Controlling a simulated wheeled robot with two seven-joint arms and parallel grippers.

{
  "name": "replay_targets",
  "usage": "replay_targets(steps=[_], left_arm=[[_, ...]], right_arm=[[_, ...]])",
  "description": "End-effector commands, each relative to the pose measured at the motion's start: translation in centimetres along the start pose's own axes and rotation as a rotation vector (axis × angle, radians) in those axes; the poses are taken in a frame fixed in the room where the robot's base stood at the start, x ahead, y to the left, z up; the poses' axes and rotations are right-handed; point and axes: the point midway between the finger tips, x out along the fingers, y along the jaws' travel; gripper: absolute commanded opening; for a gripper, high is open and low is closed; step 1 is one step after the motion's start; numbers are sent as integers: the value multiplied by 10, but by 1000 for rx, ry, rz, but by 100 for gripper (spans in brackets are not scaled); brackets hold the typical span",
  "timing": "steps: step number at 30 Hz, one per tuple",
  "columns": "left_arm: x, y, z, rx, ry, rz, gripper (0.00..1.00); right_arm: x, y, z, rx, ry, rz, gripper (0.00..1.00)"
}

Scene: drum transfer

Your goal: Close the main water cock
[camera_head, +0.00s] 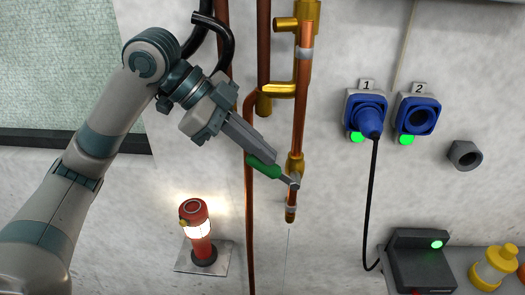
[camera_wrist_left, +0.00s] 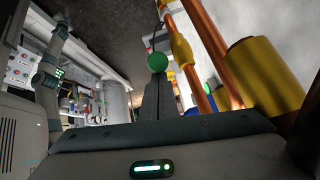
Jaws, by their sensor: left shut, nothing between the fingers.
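The water cock's green-handled lever (camera_head: 263,167) joins a brass and copper valve on the vertical copper pipe (camera_head: 303,85). The handle slants up to the left from the valve. In the left wrist view the round green end of the handle (camera_wrist_left: 157,62) shows at the tips of my fingers. My left gripper (camera_head: 271,155) is shut and empty. Its fingertips are right against or just above the handle; I cannot tell whether they touch. My right gripper is not in view.
Brown and copper pipes with brass fittings (camera_head: 278,90) run close beside my left gripper. A lit red lamp (camera_head: 195,219) stands below on a small plate. To the right are blue sockets 1 (camera_head: 366,108) and 2 (camera_head: 417,117), a hanging black cable (camera_head: 368,200) and a dark box (camera_head: 420,265).

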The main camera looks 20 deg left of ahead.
Motion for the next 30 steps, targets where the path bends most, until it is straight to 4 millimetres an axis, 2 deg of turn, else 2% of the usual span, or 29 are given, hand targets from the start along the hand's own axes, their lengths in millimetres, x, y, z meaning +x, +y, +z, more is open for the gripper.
replay_targets(steps=[1, 23, 30], left_arm=[[3, 1, 4, -2, 15, -3, 0], [2, 2, 10, -8, 141, -28, 0], [4, 3, 17, -12, 217, -43, 0]], right_arm=[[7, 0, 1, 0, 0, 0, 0], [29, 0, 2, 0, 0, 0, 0], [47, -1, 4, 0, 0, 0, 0]])
